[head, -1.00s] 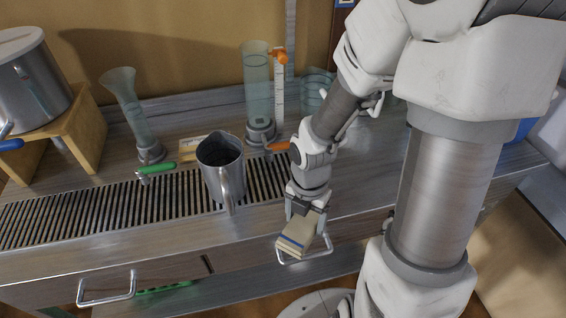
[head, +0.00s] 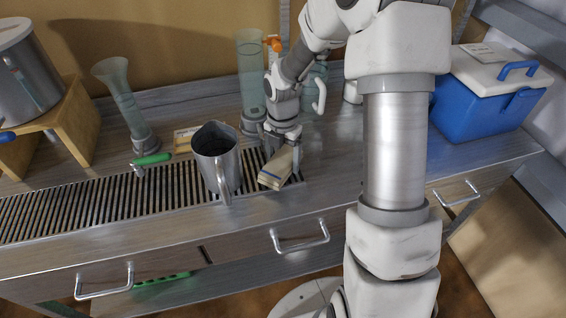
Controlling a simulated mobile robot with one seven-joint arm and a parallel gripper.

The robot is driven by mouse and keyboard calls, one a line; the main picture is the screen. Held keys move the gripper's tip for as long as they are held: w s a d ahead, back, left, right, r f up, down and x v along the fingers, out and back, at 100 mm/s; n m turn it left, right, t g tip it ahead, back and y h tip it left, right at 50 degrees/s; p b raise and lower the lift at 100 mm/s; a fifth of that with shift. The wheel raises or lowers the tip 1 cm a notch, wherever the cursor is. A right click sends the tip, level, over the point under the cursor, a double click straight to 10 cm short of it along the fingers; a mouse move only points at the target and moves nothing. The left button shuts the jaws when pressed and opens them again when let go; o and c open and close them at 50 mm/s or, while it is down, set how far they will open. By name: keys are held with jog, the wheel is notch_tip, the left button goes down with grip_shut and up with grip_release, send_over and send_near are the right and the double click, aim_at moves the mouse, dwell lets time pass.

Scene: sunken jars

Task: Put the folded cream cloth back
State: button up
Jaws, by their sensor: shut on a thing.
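The folded cream cloth (head: 275,170) has a blue stripe near its front end. My gripper (head: 284,148) is shut on its far end, and the cloth hangs tilted toward the front. It is over the right end of the slotted drain grate (head: 150,198), to the right of the metal pitcher (head: 217,160). I cannot tell whether its lower edge touches the counter.
A glass cylinder (head: 250,75) stands close behind my gripper. A flared glass (head: 122,100) with a green-handled tap (head: 153,159) is at left, near a pot (head: 28,75) on a wooden stand. A blue cooler (head: 485,100) is at right. The counter before it is clear.

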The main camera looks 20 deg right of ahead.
jog(key=shift+f, duration=0.7)
jog(key=shift+f, duration=0.2)
jog(key=o, duration=1)
jog(key=shift+r, duration=0.1)
